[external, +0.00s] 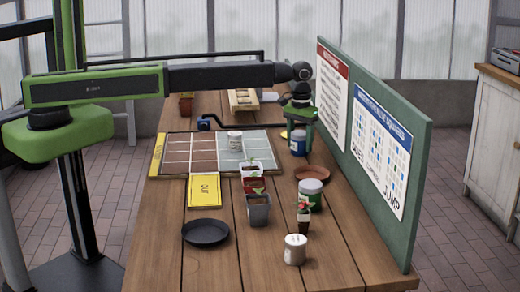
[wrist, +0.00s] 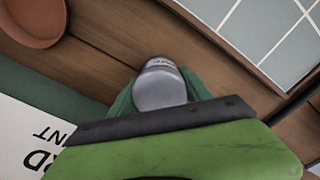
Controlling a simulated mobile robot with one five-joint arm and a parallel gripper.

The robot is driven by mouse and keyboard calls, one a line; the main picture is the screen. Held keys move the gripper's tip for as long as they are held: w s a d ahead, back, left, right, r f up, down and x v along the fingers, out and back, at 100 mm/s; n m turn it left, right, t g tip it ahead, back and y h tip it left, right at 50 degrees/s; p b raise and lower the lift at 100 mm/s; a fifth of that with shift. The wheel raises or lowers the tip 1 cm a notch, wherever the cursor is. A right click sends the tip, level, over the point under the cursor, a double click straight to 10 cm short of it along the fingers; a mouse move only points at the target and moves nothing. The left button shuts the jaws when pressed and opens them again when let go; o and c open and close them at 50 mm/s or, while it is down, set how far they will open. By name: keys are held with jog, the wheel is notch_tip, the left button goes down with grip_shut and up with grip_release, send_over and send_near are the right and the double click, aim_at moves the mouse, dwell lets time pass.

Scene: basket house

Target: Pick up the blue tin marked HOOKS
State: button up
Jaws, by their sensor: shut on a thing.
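The blue tin (external: 298,146) with a pale lid stands upright at the right side of the wooden table, close to the green board. Its lettering is too small to read. My gripper (external: 299,131) is above it, pointing down, and is shut on its upper part. In the wrist view the tin (wrist: 161,88) shows its grey lid between the green fingers of my gripper (wrist: 160,98). I cannot tell whether the tin touches the table or is slightly raised.
The green notice board (external: 381,180) stands close on the right. A terracotta saucer (external: 312,174) and a green tin (external: 310,197) are nearer the camera. Several small pots stand mid-table.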

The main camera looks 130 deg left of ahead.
aim_at(299, 134)
jog(key=r+p, duration=0.3)
jog(key=d+r+p, duration=0.1)
jog(key=r+p, duration=0.1)
jog(key=shift+w+r, duration=0.1)
jog(key=shift+r, duration=0.05)
jog(key=w+d+r+p, duration=0.3)
jog(key=d+r+p, duration=0.2)
jog(key=d, duration=0.5)
jog(key=shift+r+p, duration=0.3)
jog(key=shift+p, duration=0.2)
